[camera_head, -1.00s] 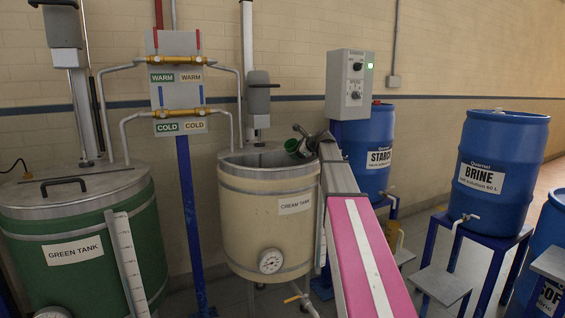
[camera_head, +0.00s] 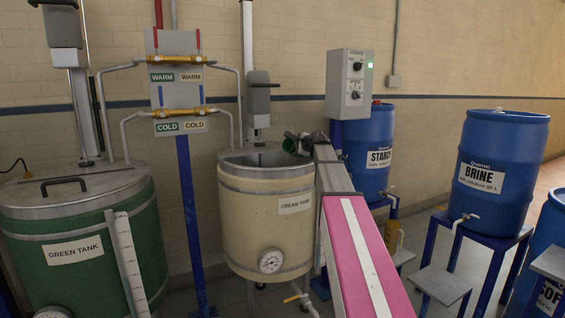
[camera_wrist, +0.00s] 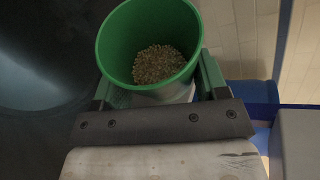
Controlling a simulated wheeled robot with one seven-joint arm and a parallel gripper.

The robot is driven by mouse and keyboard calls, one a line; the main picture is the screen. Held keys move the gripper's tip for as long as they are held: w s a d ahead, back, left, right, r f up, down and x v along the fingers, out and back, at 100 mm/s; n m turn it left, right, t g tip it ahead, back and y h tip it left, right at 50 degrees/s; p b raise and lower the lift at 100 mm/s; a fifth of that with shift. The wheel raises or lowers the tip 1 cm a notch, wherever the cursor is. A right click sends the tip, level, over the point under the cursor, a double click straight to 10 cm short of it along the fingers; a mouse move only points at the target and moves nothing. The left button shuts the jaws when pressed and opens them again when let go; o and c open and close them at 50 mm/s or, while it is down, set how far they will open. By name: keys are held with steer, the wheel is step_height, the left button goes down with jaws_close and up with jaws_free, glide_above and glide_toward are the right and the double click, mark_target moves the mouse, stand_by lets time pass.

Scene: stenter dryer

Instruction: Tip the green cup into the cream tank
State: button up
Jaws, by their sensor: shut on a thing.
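The cream tank (camera_head: 262,228) stands mid-picture in the head view, its top open at the front beside a mixer post. My gripper (camera_head: 303,144) is above the tank's right rim, shut on the green cup (camera_head: 289,143), which is small and partly hidden there. In the wrist view the green cup (camera_wrist: 112,45) sits between the jaws of my gripper (camera_wrist: 160,88), its mouth toward the camera. Brown granules (camera_wrist: 160,64) lie in its bottom. A dark round opening, apparently the tank's (camera_wrist: 35,55), is left of the cup.
The green tank (camera_head: 130,240) with a closed lid stands left. A pipe stand with valves (camera_head: 180,113) rises between the tanks. A grey control box (camera_head: 350,80) and blue starch (camera_head: 372,150) and brine (camera_head: 500,165) drums are right.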

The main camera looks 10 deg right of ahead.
mark_target(291, 151)
steer(key=shift+s+a+r+n+t, duration=0.1)
steer(key=shift+r+n+t, duration=0.15)
steer(key=shift+n+t, duration=0.05)
steer(key=shift+s+a+r+n+t+h, duration=0.3)
steer(key=shift+s+a+r+n+t, duration=0.1)
steer(key=shift+a+n, duration=0.2)
steer(key=shift+s+a+r+n+t, duration=0.2)
steer(key=shift+r+n+t, duration=0.2)
steer(key=shift+n, duration=0.25)
steer(key=shift+s+a+r+n+t, duration=0.15)
steer(key=shift+a+r+n+t, duration=0.2)
steer(key=shift+n, duration=0.3)
stand_by(0.6)
steer(key=shift+s+a+r+n+t, duration=0.2)
steer(key=shift+n+t, duration=0.15)
steer(key=shift+n, duration=0.3)
steer(key=shift+s+a+r+n+t, duration=0.15)
steer(key=shift+n+t, duration=0.15)
steer(key=shift+n, duration=0.35)
stand_by(2.1)
